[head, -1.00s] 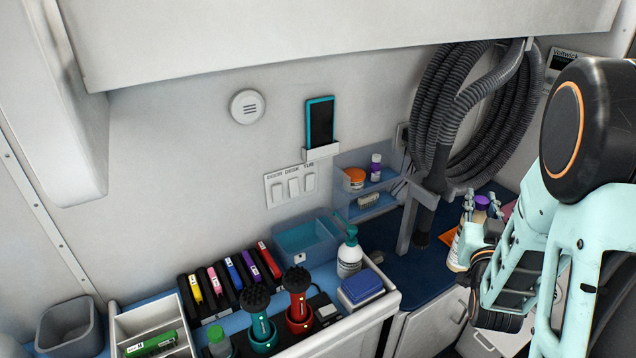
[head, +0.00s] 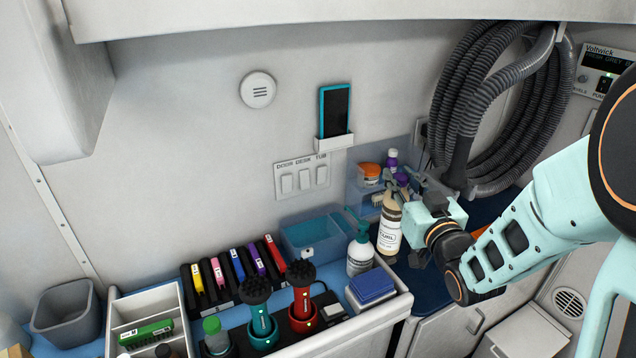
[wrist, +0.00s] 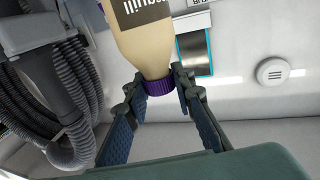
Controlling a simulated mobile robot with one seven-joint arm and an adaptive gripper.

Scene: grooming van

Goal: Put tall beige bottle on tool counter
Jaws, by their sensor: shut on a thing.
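The tall beige bottle (head: 389,228) has a purple cap and a white label, and stands nearly upright in my grasp. My gripper (head: 402,186) is shut on it near the cap. The wrist view shows the bottle (wrist: 150,45) upside down in the picture, with my gripper's fingers (wrist: 158,88) on both sides of its purple cap and neck. The tool counter (head: 340,337) is below and to the left, with a blue top and a pale front edge. The bottle is near the counter's right end, and I cannot tell whether its base touches anything.
A coiled grey hose (head: 470,110) hangs behind.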

